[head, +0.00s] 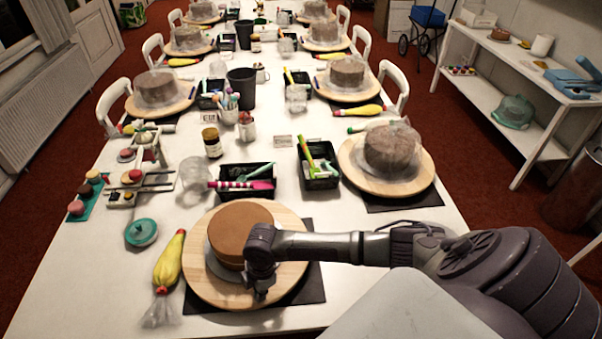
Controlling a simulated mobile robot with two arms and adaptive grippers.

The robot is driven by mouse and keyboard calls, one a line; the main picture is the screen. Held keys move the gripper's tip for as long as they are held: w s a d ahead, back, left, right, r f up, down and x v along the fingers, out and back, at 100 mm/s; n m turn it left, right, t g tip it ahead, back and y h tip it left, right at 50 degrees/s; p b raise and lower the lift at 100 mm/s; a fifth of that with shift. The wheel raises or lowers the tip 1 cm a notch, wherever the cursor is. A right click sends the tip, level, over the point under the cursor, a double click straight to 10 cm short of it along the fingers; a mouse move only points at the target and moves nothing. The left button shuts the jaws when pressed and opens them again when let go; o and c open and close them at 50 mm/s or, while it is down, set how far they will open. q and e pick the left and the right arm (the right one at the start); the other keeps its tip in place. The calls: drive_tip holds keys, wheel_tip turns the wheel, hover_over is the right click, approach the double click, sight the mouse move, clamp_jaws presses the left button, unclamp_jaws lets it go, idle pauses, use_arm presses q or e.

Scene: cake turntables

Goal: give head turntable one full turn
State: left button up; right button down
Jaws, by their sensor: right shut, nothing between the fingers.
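The head turntable (203,279) is a round wooden disc at the near end of the long white table, on a dark mat (314,284). A bare brown cake (236,224) stands on it on a pale round board. My right arm reaches in from the right across the disc. My right gripper (260,294) points down at the disc's near right part, just in front of the cake. It is shut and empty. I cannot tell whether its tips touch the wood. The arm hides part of the disc's right side and of the cake. My left gripper is not in view.
A yellow piping bag (169,262) lies close left of the disc, with a teal lidded pot (141,232) beyond. A black tool tray (247,181) stands just behind the disc. Another turntable (359,178) with a covered cake is at the right. Bare tabletop shows at the near left.

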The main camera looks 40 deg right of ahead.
sight(295, 270)
drive_tip(key=shift+s+d, duration=0.15)
drive_tip(key=shift+d, duration=0.05)
drive_tip(key=d, duration=0.4)
drive_tip(key=d+p, duration=0.1)
drive_tip(key=d, duration=0.1)
drive_tip(key=shift+s+d, duration=0.1)
drive_tip(key=shift+s, duration=0.3)
drive_tip(key=d, duration=0.3)
drive_tip(key=w+d, duration=0.1)
drive_tip(key=d, duration=0.2)
drive_tip(key=shift+w+b, duration=0.2)
drive_tip(key=shift+b, duration=0.2)
